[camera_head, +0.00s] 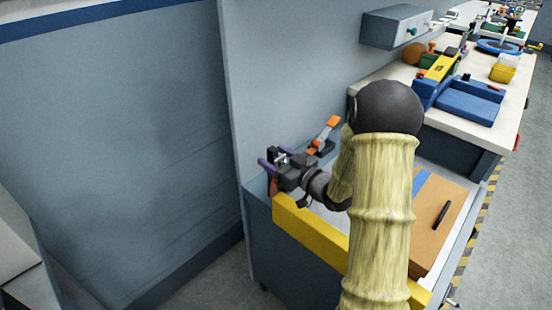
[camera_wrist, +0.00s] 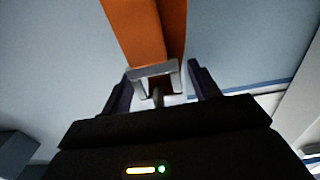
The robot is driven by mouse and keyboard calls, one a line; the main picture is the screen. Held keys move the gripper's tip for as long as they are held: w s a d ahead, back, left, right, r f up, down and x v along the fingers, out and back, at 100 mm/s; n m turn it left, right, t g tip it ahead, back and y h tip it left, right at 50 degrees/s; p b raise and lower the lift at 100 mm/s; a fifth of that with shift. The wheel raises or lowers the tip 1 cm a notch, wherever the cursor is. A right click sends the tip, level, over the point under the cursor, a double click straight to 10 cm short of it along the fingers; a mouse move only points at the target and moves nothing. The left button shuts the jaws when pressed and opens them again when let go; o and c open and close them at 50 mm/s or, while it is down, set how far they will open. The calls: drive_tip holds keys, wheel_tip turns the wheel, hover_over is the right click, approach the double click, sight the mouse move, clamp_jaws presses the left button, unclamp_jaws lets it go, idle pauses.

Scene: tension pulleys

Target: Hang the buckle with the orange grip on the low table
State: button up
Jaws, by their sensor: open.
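In the wrist view, an orange grip (camera_wrist: 138,28) runs away from the camera end, and a silver metal buckle (camera_wrist: 153,69) sits at its near end. My gripper (camera_wrist: 162,90) is open, with one purple finger on each side of the buckle; a gap shows beside at least the right finger. In the head view my gripper (camera_head: 268,157) is at the left end of the low table (camera_head: 256,188), beside the grey wall panel. A dark orange piece (camera_head: 273,187) shows just below it, probably the grip. What the buckle hangs on is hidden.
An orange-handled clamp (camera_head: 333,121) stands on the table behind my gripper. A yellow bar (camera_head: 310,232) runs along the front edge. A brown board (camera_head: 430,230) with a black pen-like item lies at right. A grey drawer box (camera_head: 396,26) is on the wall.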

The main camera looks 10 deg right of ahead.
drive_tip(key=v, duration=0.7)
drive_tip(key=shift+s+d, duration=0.15)
drive_tip(key=shift+s, duration=0.05)
idle(0.3)
drive_tip(key=s+f+m+g+h, duration=0.1)
drive_tip(key=s+g+h, duration=0.1)
drive_tip(key=h, duration=0.1)
drive_tip(key=s+f+m+g+h, duration=0.2)
drive_tip(key=s+g+h, duration=0.1)
drive_tip(key=s+f+m+g+h, duration=0.1)
drive_tip(key=s+m+g+h, duration=0.1)
drive_tip(key=h, duration=0.2)
drive_tip(key=shift+s+d+f+g, duration=0.1)
drive_tip(key=shift+s+f+g, duration=0.2)
drive_tip(key=shift+s+g, duration=0.1)
drive_tip(key=s+a+m+g, duration=0.1)
drive_tip(key=s+a+g, duration=0.3)
drive_tip(key=s, duration=0.6)
drive_tip(key=shift+m+g, duration=0.3)
drive_tip(key=shift+m, duration=0.1)
